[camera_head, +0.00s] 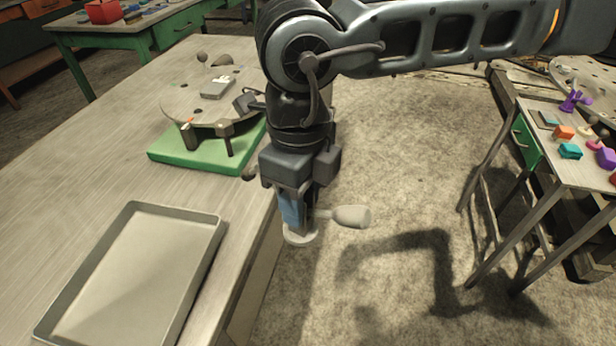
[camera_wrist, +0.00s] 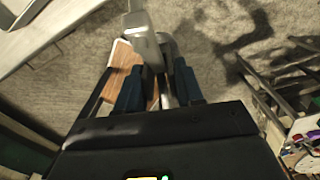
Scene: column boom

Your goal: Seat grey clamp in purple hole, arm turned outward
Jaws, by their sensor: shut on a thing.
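My gripper (camera_head: 298,205) hangs in front of the workbench's right edge, over open floor, and is shut on the grey clamp (camera_head: 350,216). The clamp has a pale round foot below and an arm with a bulbous end pointing right in the head view. In the wrist view the clamp (camera_wrist: 146,48) shows between my two dark blue fingers (camera_wrist: 158,88). A round grey-brown plate (camera_head: 180,98) with small holes stands on short legs over a green base (camera_head: 178,152), behind and left of my gripper. I cannot make out a purple hole on it.
A grey block (camera_head: 217,88) and ball-ended parts (camera_head: 202,57) sit on the plate. An empty metal tray (camera_head: 205,262) lies on the bench (camera_head: 60,200) at front left. A side table (camera_head: 545,155) with coloured pieces stands at right. Floor between is clear.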

